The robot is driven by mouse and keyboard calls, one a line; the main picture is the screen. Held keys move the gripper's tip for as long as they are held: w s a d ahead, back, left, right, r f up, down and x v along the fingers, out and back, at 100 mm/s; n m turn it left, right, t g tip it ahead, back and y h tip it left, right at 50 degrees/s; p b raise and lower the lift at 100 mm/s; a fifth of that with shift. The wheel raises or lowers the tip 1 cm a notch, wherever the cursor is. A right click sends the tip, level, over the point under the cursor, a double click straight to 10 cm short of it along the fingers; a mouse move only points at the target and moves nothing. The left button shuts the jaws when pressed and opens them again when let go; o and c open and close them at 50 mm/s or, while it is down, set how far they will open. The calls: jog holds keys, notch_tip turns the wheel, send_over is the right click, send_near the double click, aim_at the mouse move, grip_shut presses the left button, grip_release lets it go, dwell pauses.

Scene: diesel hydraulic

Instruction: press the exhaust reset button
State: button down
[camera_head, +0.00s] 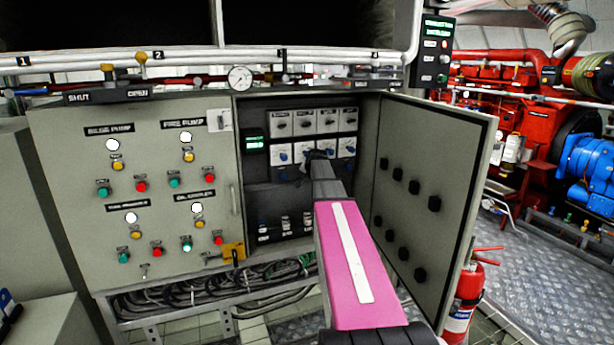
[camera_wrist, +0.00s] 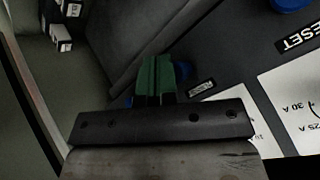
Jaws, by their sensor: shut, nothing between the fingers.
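My gripper (camera_head: 318,157) reaches into the open control cabinet in the head view, at the breaker panel's lower row. In the wrist view its green-padded fingertips (camera_wrist: 156,72) are together with nothing held. A blue round part (camera_wrist: 184,70) shows partly behind the fingertips; whether they touch it I cannot tell. A RESET label (camera_wrist: 300,36) lies on the dark panel to the right, with another blue round part (camera_wrist: 291,4) above it, cut by the frame edge. I cannot read which of these is the exhaust reset button; my arm hides part of the panel.
The cabinet door (camera_head: 425,180) stands open to the right of my arm. The left control panel (camera_head: 160,215) carries coloured buttons and lamps. A small dark panel (camera_head: 433,52) with green text hangs above the door. A red extinguisher (camera_head: 464,300) stands right of the door.

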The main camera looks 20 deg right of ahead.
jog(key=shift+w, duration=0.55)
dwell(0.4)
jog(key=shift+s, duration=0.15)
dwell(0.3)
jog(key=shift+s, duration=0.8)
jog(key=shift+s, duration=0.1)
jog(key=s, duration=0.4)
jog(key=shift+s+d, duration=0.1)
jog(key=shift+s, duration=0.3)
dwell(0.4)
